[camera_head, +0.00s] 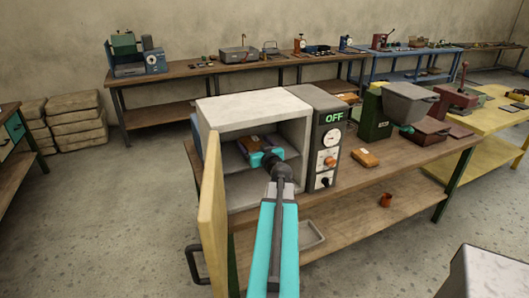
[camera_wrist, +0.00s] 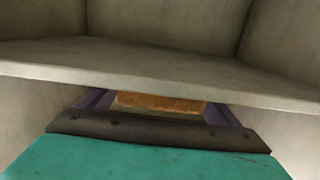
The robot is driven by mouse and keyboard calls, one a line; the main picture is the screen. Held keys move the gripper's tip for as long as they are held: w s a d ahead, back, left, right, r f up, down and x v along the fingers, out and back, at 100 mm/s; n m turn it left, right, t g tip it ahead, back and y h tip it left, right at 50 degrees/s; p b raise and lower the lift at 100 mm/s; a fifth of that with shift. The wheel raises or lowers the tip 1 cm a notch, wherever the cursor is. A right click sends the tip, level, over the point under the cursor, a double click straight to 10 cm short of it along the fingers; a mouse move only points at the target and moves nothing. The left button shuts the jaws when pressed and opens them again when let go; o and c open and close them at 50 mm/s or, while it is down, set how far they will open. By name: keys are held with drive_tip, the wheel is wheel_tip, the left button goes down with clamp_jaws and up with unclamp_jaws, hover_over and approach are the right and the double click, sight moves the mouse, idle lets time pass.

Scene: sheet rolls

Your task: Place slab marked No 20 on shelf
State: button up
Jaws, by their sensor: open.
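An orange-brown slab (camera_head: 250,143) is inside the open oven (camera_head: 253,106), just beyond my gripper (camera_head: 265,158). The slab also shows in the wrist view (camera_wrist: 160,103), between the two purple fingers of my open gripper (camera_wrist: 165,105). I cannot tell whether the fingers touch it. A grey shelf plate (camera_wrist: 160,68) crosses the wrist view and hides what lies behind its edge. No number is readable on the slab. A second orange-brown slab (camera_head: 365,157) lies on the bench, right of the oven's control panel.
The yellow oven door (camera_head: 213,210) stands open at the left, close to my arm. The control panel (camera_head: 328,135) reads OFF. A green machine with a grey hopper (camera_head: 408,102) stands on the wooden bench (camera_head: 400,170). An orange-brown cup (camera_head: 386,200) sits on the lower board.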

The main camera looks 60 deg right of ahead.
drive_tip(key=p+v, duration=0.4)
drive_tip(key=v, duration=0.4)
drive_tip(key=shift+s+a+r, duration=0.15)
drive_tip(key=shift+s+a, duration=0.1)
drive_tip(key=shift+s, duration=0.05)
drive_tip(key=shift+p, duration=0.6)
drive_tip(key=p, duration=0.2)
drive_tip(key=shift+s+a+p, duration=0.2)
drive_tip(key=shift+s+p, duration=0.05)
drive_tip(key=shift+p, duration=0.15)
drive_tip(key=p+v, duration=0.1)
drive_tip(key=p, duration=0.4)
drive_tip(key=shift+s+a+p, duration=0.2)
drive_tip(key=shift+s+p, duration=0.1)
drive_tip(key=shift+p, duration=0.05)
drive_tip(key=shift+s+a+p, duration=0.1)
drive_tip(key=shift+s+p, duration=0.05)
drive_tip(key=shift+p, duration=0.15)
